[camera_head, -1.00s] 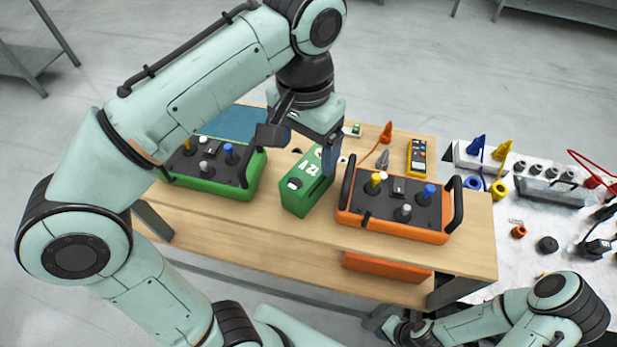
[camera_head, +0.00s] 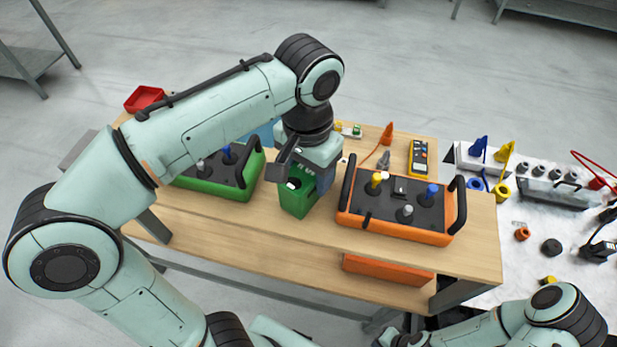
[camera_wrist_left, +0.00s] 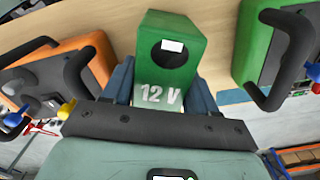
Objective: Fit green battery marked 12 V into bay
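The green battery (camera_head: 296,203) stands upright on the wooden table between two control boxes. In the left wrist view the battery (camera_wrist_left: 172,52) shows a white "12 V" mark and a dark round recess with a white patch. My left gripper (camera_head: 304,177) is lowered over it, fingers pointing down. In the left wrist view its two blue fingers (camera_wrist_left: 162,88) flank the battery closely; whether they press on it I cannot tell. My right gripper (camera_head: 385,333) is low at the bottom edge, partly hidden, its fingers unclear. I cannot make out a bay.
A green control box (camera_head: 212,186) stands left of the battery, an orange one (camera_head: 392,231) close on its right. A yellow meter (camera_head: 418,158) and an orange cone (camera_head: 387,133) lie behind. A red tray (camera_head: 144,98) is at far left. The table's front strip is clear.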

